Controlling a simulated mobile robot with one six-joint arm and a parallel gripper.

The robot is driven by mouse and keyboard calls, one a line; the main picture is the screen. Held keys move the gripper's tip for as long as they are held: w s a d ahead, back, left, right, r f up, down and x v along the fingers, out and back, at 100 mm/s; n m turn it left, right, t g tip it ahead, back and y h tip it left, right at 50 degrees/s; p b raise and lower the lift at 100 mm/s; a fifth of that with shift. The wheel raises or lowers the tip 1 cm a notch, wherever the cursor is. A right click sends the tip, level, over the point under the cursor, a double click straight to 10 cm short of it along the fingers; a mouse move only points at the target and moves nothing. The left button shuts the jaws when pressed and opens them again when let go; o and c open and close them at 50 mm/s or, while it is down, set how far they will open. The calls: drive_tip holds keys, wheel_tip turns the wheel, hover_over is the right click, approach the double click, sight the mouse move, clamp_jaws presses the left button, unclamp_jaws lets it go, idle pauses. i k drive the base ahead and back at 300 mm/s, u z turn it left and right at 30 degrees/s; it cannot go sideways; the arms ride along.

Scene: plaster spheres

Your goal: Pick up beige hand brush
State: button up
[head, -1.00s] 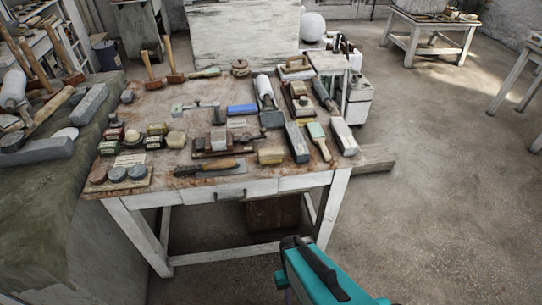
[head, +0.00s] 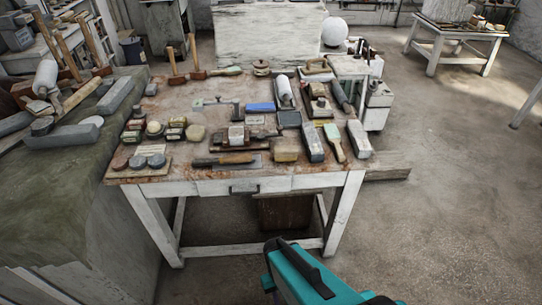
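A flat hand brush (head: 334,142) with a pale green upper part and a beige lower part lies at the front right of the worktable (head: 215,188). It lies between two grey blocks, apart from my arm. It is the likeliest match for the beige hand brush, but its small size leaves this uncertain. My teal and black arm (head: 310,279) shows at the bottom, in front of the table and below its top. My gripper's fingers are not in view.
Grey blocks (head: 312,142) (head: 358,140) flank the brush closely. A yellowish block (head: 285,156) and a trowel (head: 228,160) lie to its left. Open floor (head: 440,220) lies at right.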

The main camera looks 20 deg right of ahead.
sight(282, 154)
drive_tip(key=z, duration=1.05)
drive_tip(key=k, duration=0.1)
drive_tip(key=u, duration=2.35)
drive_tip(key=k, duration=0.2)
drive_tip(key=u, duration=2.35)
drive_tip(key=k, duration=2.05)
drive_tip(key=z, duration=0.05)
